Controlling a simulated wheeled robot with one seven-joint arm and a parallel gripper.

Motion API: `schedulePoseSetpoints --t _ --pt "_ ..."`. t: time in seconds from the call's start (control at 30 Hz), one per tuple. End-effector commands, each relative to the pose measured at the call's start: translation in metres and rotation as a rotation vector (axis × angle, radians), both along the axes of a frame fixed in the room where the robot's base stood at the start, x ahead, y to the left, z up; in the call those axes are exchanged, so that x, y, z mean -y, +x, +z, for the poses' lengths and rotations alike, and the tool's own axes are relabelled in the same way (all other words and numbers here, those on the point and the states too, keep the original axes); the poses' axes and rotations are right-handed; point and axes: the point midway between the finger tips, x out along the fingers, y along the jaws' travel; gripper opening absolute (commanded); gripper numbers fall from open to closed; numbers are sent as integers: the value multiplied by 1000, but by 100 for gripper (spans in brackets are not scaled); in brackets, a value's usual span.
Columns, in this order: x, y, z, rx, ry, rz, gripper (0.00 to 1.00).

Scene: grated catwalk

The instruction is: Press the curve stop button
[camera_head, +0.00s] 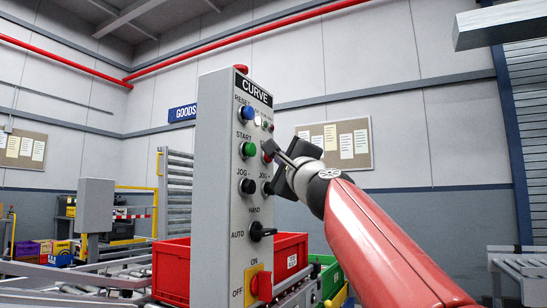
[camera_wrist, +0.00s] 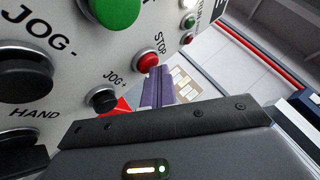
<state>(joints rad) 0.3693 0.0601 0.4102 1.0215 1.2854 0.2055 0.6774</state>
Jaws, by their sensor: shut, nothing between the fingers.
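The grey control panel (camera_head: 222,190) headed CURVE stands upright in the middle of the head view. Its red stop button (camera_head: 267,157) is in the right column, across from the green start button (camera_head: 248,149). In the wrist view the stop button (camera_wrist: 147,62) sits beside the word STOP. My gripper (camera_head: 270,148) is shut and empty, its fingertips right by the stop button. In the wrist view my gripper (camera_wrist: 157,72) shows its tips just below and right of that button. I cannot tell whether they touch it.
A blue reset button (camera_head: 247,113) is above start. Black jog buttons, with JOG+ (camera_wrist: 103,100) close to my fingers, are below stop. A black hand/auto switch (camera_head: 262,232) and red on/off switch (camera_head: 261,286) are lower. Red crates (camera_head: 290,255) stand behind the panel.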

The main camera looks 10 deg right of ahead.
Motion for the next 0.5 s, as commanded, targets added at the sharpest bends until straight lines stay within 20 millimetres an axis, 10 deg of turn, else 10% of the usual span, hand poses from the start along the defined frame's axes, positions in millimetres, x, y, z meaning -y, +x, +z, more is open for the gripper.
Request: schedulePoseSetpoints --t 0.5 --pt "16 -12 0 0 1 1 0"
